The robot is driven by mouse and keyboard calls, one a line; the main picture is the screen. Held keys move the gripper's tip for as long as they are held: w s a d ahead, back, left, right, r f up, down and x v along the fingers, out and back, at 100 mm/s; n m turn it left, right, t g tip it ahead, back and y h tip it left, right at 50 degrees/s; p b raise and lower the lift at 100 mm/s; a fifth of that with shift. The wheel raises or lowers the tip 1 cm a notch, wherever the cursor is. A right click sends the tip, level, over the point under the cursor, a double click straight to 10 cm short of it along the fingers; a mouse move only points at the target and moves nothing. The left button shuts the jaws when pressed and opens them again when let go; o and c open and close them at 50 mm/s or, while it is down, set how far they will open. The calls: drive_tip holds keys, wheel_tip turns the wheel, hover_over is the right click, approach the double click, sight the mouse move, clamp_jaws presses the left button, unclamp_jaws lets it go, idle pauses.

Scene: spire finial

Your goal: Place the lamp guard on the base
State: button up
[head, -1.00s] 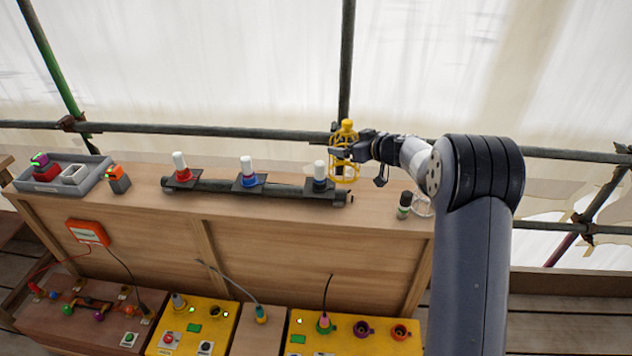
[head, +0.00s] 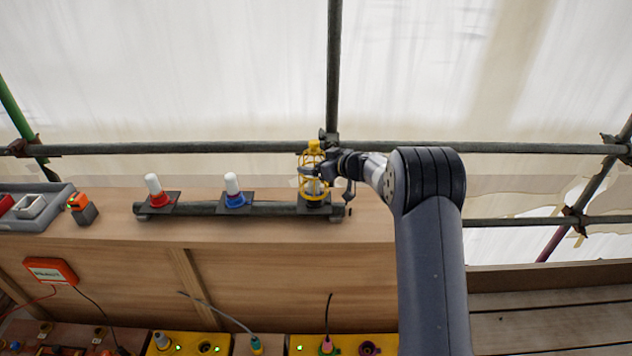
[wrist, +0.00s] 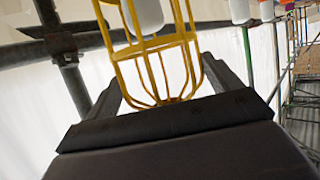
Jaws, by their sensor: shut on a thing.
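The yellow wire lamp guard (head: 313,160) is in my gripper (head: 324,168), which is shut on it. In the head view the guard stands upright around the lamp at the right end of the dark bar, above the dark square base (head: 314,208). In the wrist view the guard (wrist: 160,60) sits between the two fingers (wrist: 170,95), and a white lamp (wrist: 147,15) shows inside its wires. I cannot tell whether the guard's lower ring touches the base.
A white lamp on a blue collar (head: 234,190) and one on a red collar (head: 155,190) stand left on the dark bar (head: 270,209). An orange device (head: 82,207) and a grey tray (head: 40,217) are farther left. A scaffold pole (head: 240,147) runs behind the bench.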

drive_tip(key=shift+f, duration=2.3)
drive_tip(key=shift+f, duration=0.15)
drive_tip(key=o, duration=0.9)
drive_tip(key=shift+c, duration=0.2)
drive_tip(key=shift+r, duration=0.2)
drive_tip(key=b+v, duration=0.1)
drive_tip(key=v, duration=1.1)
drive_tip(key=shift+b, duration=0.35)
